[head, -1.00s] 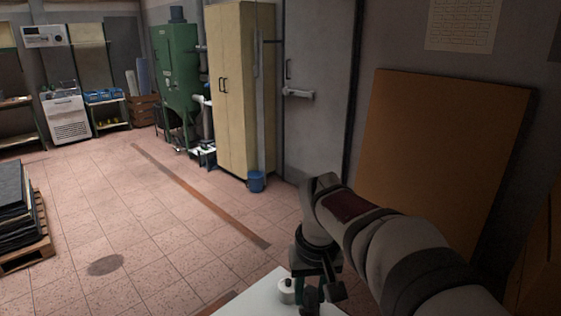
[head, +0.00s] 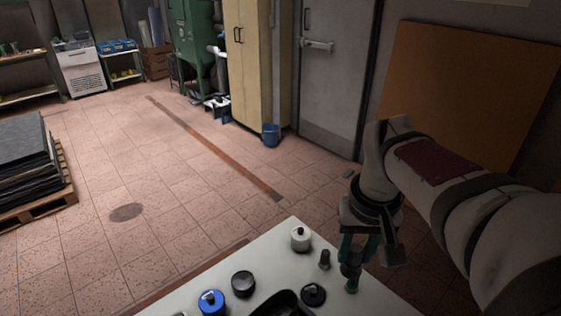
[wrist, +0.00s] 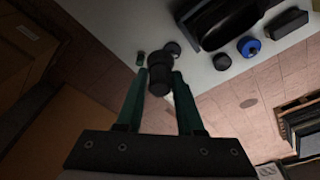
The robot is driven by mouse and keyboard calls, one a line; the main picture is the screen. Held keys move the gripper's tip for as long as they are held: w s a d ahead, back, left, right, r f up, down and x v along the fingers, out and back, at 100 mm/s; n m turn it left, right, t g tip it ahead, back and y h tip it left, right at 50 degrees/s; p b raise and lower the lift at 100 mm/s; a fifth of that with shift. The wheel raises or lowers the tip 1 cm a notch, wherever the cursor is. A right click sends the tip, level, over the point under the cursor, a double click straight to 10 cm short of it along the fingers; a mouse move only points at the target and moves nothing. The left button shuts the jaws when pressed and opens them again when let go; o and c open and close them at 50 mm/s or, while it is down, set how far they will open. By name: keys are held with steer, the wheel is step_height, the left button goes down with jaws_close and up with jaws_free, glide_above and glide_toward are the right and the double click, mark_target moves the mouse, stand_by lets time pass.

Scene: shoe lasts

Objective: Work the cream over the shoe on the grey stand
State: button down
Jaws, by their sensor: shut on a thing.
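My gripper (head: 354,251) has green fingers and is shut on a dark, knobbed tool (head: 351,271) over the right part of the white table. In the wrist view, the dark tool (wrist: 160,76) sits between the fingertips (wrist: 158,82); its exact kind is hard to tell. I cannot make out a shoe or a grey stand. A black, hollow-looking thing (head: 283,306) is cut off by the bottom edge of the head view; it also shows in the wrist view (wrist: 222,30). I cannot pick out the cream for certain among the tins and jars.
The white table (head: 262,258) holds a white jar (head: 300,240), a small dark peg (head: 324,259), a black knobbed lid (head: 313,295), a black tin (head: 243,284) and a blue tin (head: 211,303). A brown board (head: 470,85) leans on the wall behind my arm.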

stand_by(0.4)
steer(key=s+a+f+n+t+h, duration=0.1)
steer(key=s+a+f+n, duration=0.1)
steer(key=s+a+n, duration=0.45)
steer(key=s+a+f+n, duration=0.2)
steer(key=s+a, duration=0.1)
steer(key=a, duration=0.7)
steer(key=s+a+f+n+t+h, duration=0.15)
steer(key=s+a+n, duration=0.25)
steer(key=a, duration=0.5)
steer(key=shift+y, duration=0.45)
steer(key=d+f, duration=0.1)
steer(key=w+d+f, duration=0.1)
steer(key=f, duration=0.1)
steer(key=w+d+f, duration=0.1)
steer(key=f, duration=0.1)
steer(key=shift+w+f, duration=0.2)
steer(key=shift+x, duration=0.95)
